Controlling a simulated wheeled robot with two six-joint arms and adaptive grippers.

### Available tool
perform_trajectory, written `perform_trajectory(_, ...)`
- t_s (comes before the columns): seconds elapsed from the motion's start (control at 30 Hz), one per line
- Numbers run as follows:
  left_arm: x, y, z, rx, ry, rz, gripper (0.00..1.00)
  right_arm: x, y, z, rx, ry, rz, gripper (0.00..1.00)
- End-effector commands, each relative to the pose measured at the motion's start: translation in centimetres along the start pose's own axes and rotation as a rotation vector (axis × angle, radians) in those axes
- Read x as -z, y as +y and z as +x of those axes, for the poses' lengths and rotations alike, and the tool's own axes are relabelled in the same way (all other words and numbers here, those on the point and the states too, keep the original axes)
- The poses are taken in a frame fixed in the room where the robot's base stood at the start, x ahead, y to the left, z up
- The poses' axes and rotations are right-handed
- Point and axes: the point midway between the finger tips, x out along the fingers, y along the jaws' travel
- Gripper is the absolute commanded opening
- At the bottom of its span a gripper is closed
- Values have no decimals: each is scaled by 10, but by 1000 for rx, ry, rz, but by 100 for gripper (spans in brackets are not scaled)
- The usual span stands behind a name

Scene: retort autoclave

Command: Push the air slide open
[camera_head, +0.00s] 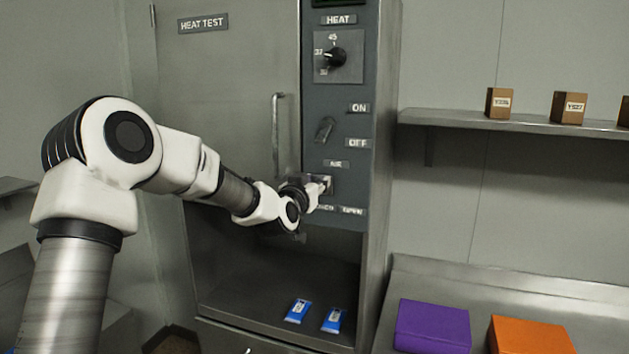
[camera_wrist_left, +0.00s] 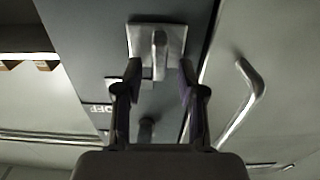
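The air slide is a small pale metal plate with a raised handle on the dark control panel (camera_head: 378,120), under the "AIR" label (camera_head: 335,163). In the head view my left gripper (camera_head: 318,187) is in front of it and hides most of it. In the left wrist view the slide plate (camera_wrist_left: 172,36) and its handle (camera_wrist_left: 160,48) lie just beyond the fingertips. My left gripper (camera_wrist_left: 160,72) is open, with a finger to each side of the handle's line. I cannot tell whether they touch it. The "OPEN" label (camera_head: 352,211) is at the lower right; the label beside it is partly hidden. My right gripper is not in view.
A vertical door handle (camera_head: 277,135) stands left of the panel. The ON/OFF switch (camera_head: 324,129) and heat knob (camera_head: 336,57) are above the slide. Two blue packets (camera_head: 298,311) lie in the recess below. Purple (camera_head: 433,326) and orange (camera_head: 530,335) blocks are at the lower right.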

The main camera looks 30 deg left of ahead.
Motion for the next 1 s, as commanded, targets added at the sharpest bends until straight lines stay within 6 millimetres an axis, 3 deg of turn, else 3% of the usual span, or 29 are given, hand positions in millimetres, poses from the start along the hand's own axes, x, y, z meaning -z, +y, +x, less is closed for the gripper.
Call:
perform_trajectory(0.03, 0, 0, 0, 0, 0, 0, 36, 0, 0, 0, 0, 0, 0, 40)
perform_trajectory(0.13, 0, 0, 0, 0, 0, 0, 1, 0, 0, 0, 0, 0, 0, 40)
perform_trajectory(0.37, -1, 1, 0, 0, 0, 1, 0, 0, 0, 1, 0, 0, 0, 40)
perform_trajectory(0.47, -2, 12, 0, -1, 0, 3, 0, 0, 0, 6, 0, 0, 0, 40)
perform_trajectory(0.73, -2, 63, 0, -1, 0, 3, 0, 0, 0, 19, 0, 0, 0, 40)
perform_trajectory(1.0, -1, 70, 0, -1, -1, 1, 0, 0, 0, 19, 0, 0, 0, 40)
